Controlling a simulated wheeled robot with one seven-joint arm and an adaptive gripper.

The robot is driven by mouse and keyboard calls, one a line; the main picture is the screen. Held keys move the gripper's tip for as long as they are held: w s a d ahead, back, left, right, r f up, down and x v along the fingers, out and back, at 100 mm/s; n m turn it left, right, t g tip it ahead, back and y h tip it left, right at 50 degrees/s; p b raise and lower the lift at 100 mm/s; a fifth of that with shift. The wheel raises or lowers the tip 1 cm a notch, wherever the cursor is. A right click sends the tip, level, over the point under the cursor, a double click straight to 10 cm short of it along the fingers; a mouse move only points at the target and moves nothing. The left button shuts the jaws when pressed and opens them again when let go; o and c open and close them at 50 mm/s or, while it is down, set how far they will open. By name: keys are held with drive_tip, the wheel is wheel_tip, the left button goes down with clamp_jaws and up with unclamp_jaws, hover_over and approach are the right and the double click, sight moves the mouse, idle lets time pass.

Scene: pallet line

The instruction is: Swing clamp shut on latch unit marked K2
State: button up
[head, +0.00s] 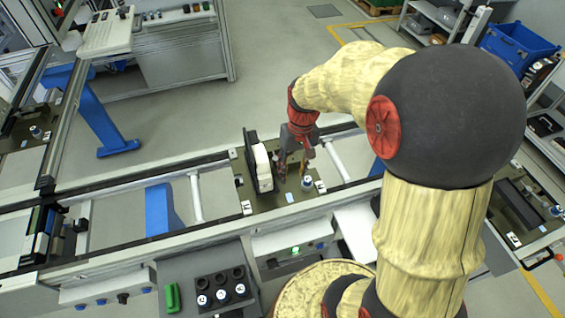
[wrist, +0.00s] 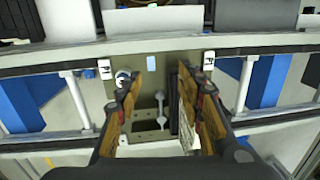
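My gripper (head: 293,176) points down over an olive pallet (head: 243,190) on the line. In the wrist view its two fingers (wrist: 160,122) stand apart with nothing held between them. A silver bar with rounded ends, possibly the clamp, (wrist: 159,103) shows between the fingers, above the pallet plate, apart from both. White labels (wrist: 105,69) sit at the pallet's corners; their marking is too small to read, so I cannot tell which is K2. A black upright plate with a white block (head: 262,167) stands on the pallet, left of my gripper in the head view.
Line rails (head: 110,187) run along both sides. A dark tray (head: 205,275) with several black cups and a green piece (head: 173,298) is at the front. Another pallet (head: 520,205) is at right.

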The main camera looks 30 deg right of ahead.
drive_tip(key=w+d+f+n+y+p, duration=0.1)
drive_tip(key=w+d+f+n, duration=0.15)
drive_tip(key=w+f, duration=0.45)
drive_tip(key=f, duration=0.1)
drive_tip(key=w+a+f, duration=0.1)
drive_tip(key=f, duration=0.2)
drive_tip(key=shift+w+a+f, duration=0.15)
drive_tip(key=shift+w+f, duration=0.15)
drive_tip(key=shift+f, duration=0.05)
drive_tip(key=c, duration=0.3)
clamp_jaws()
idle(0.4)
